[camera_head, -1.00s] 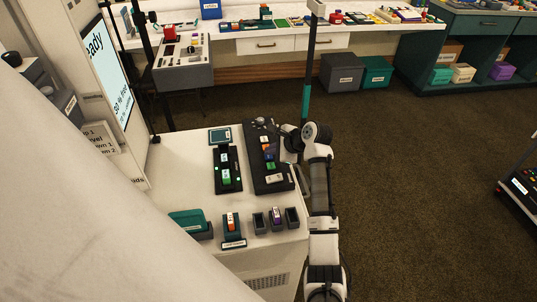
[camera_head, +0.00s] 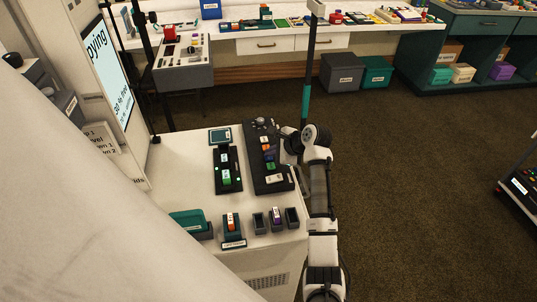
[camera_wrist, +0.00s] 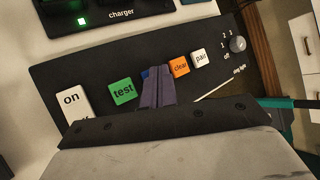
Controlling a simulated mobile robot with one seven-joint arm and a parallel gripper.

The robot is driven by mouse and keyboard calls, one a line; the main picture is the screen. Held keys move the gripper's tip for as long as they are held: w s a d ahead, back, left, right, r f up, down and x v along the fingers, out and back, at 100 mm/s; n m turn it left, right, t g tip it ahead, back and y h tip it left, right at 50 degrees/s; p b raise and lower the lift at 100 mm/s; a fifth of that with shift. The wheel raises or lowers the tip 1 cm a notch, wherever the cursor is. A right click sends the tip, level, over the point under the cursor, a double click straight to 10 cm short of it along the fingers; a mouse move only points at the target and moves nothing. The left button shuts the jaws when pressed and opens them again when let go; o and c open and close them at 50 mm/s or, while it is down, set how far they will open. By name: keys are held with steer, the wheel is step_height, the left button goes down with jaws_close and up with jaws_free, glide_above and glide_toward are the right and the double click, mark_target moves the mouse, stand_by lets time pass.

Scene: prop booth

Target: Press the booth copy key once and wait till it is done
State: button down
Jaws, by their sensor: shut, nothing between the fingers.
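The black key panel (camera_head: 279,183) lies on the white counter. In the wrist view the panel (camera_wrist: 75,60) carries a white on/off switch (camera_wrist: 73,103), a green "test" key (camera_wrist: 122,92), an orange "clear" key (camera_wrist: 180,66) and a white "pair" key (camera_wrist: 199,59). Between "test" and "clear" a sliver of a blue key (camera_wrist: 145,74) shows; my gripper hides the rest and its label. My gripper (camera_wrist: 156,73) is shut and empty, its tips at the blue key; contact is unclear. The screen (camera_head: 121,82) at the left shows cut-off text ending "pying".
The charger (camera_head: 228,177) stands left of the panel with green lights; it also shows in the wrist view (camera_wrist: 122,15). A knob (camera_wrist: 237,45) sits at the panel's far end. Holders and a teal box (camera_head: 188,219) line the counter's front.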

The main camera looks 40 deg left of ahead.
mark_target(271, 158)
steer(key=shift+r, duration=0.1)
steer(key=shift+r+p, duration=0.7)
steer(key=shift+p, duration=0.5)
step_height(271, 158, up, 3)
steer(key=p, duration=0.2)
steer(key=shift+p, duration=0.4)
steer(key=shift+r+b, duration=0.3)
steer(key=shift+r, duration=0.65)
